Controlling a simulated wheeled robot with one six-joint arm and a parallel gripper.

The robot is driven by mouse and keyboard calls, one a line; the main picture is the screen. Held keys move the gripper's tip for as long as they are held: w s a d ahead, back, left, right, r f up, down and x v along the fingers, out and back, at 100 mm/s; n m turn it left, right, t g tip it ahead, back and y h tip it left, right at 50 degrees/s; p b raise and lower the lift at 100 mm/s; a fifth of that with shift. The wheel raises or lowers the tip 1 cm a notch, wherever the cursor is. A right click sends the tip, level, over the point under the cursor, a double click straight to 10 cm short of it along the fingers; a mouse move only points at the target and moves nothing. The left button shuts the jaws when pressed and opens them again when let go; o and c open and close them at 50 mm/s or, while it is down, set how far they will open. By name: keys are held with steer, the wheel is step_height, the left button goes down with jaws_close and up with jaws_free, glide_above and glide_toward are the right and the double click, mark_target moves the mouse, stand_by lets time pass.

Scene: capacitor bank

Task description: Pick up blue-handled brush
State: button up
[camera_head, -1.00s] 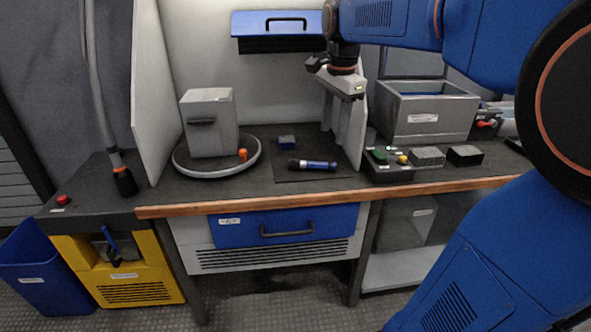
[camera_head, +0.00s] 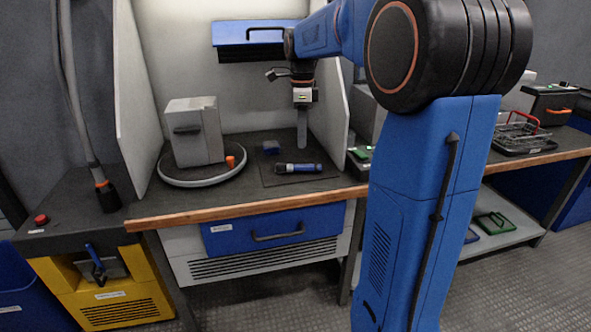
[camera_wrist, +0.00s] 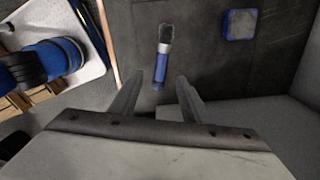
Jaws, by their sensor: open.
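The blue-handled brush (camera_head: 298,168) lies on a dark mat (camera_head: 318,180) on the workbench in the head view. Its black end points left and its blue handle points right. In the wrist view the brush (camera_wrist: 163,58) lies ahead of the fingers, its blue handle end nearest them. My gripper (camera_wrist: 157,88) is open and empty, with its two grey fingers apart on either side of the handle's line. In the head view my gripper (camera_head: 302,145) hangs pointing down above the mat, behind the brush. Whether the fingers touch anything cannot be told.
A small blue block (camera_head: 271,147) sits behind the brush on the mat. A grey box (camera_head: 194,132) and an orange piece (camera_head: 230,162) stand on a round turntable (camera_head: 200,181) at left. White partitions (camera_head: 137,100) flank the bench. A blue cabinet (camera_head: 258,33) hangs above.

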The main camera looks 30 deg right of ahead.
glide_above(302, 166)
step_height(302, 166, down, 5)
steer(key=shift+w+f, duration=0.1)
steer(key=shift+f, duration=0.1)
steer(key=shift+d+f, duration=0.15)
steer(key=shift+f, duration=1.2)
steer(key=shift+d+f, duration=0.15)
steer(key=shift+f, duration=1.15)
jaws_close()
